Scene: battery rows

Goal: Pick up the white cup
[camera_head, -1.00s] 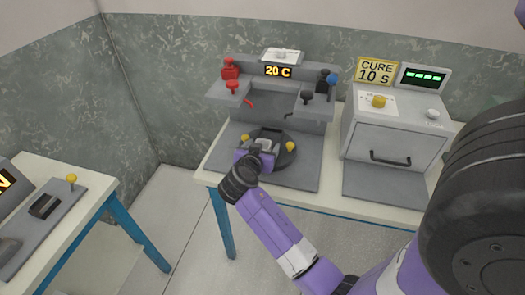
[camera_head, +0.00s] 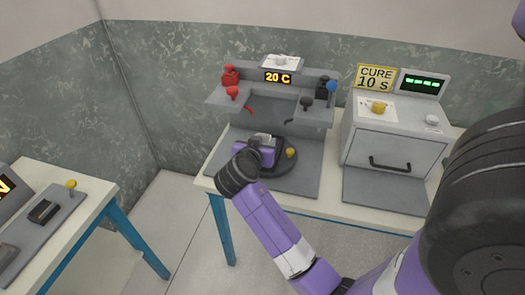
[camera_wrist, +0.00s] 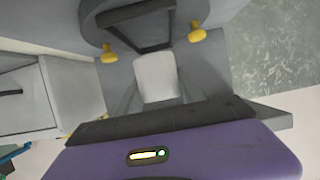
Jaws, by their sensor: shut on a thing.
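The white cup (camera_wrist: 157,77) is a pale, rounded-square shape in the wrist view, between my fingers. My gripper (camera_wrist: 158,92) is shut on it. In the head view a small light part of the cup (camera_head: 264,138) shows just past my purple gripper (camera_head: 264,147), in front of the dark round plate (camera_head: 285,168) of the 20 C station. Most of the cup is hidden there by my gripper. I cannot tell how far it is above the plate.
The grey station (camera_head: 270,108) rises behind, with red and dark taps on its shelves. A yellow knob (camera_head: 290,153) is right of my gripper. The CURE box (camera_head: 392,143) stands to the right. A second table (camera_head: 98,200) is at left, with floor between.

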